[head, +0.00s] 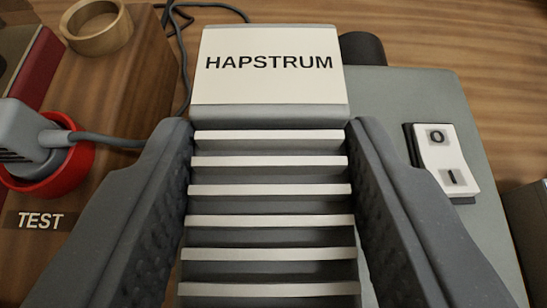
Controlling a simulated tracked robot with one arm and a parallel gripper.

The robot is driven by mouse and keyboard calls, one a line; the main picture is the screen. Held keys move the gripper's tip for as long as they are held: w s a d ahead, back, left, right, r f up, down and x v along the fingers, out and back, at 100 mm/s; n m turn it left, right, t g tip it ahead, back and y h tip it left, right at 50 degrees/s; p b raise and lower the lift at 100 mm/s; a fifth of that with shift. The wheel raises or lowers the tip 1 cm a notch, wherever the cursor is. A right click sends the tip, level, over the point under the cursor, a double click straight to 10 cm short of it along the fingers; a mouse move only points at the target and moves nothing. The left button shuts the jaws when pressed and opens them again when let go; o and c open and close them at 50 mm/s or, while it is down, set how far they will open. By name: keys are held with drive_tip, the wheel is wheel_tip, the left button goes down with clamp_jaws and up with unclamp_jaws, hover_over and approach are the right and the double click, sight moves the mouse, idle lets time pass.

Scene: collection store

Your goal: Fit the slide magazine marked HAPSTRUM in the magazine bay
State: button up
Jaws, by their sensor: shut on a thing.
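The slide magazine (270,87) carries a white label reading HAPSTRUM at its far end and a row of white slide edges running toward me. My gripper (268,135) is shut on the magazine, one dark padded finger along each side. Beneath and to the right is a grey-green device (400,95) with a white rocker switch marked O and I (445,160). The magazine bay cannot be made out; the magazine and fingers cover much of the device. I cannot tell whether the magazine is seated or held above.
At left, a grey plug (25,135) with a cable sits in a red ring (80,165) on a wooden block marked TEST (40,220). A black cylinder (362,48) shows beyond the device. Bare wooden table (470,40) lies at the back right.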

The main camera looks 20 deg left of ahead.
drive_tip(key=shift+f, duration=0.5)
drive_tip(key=o, duration=0.9)
drive_tip(key=shift+b+v, duration=0.35)
drive_tip(key=shift+v, duration=5.35)
drive_tip(key=shift+a, duration=0.1)
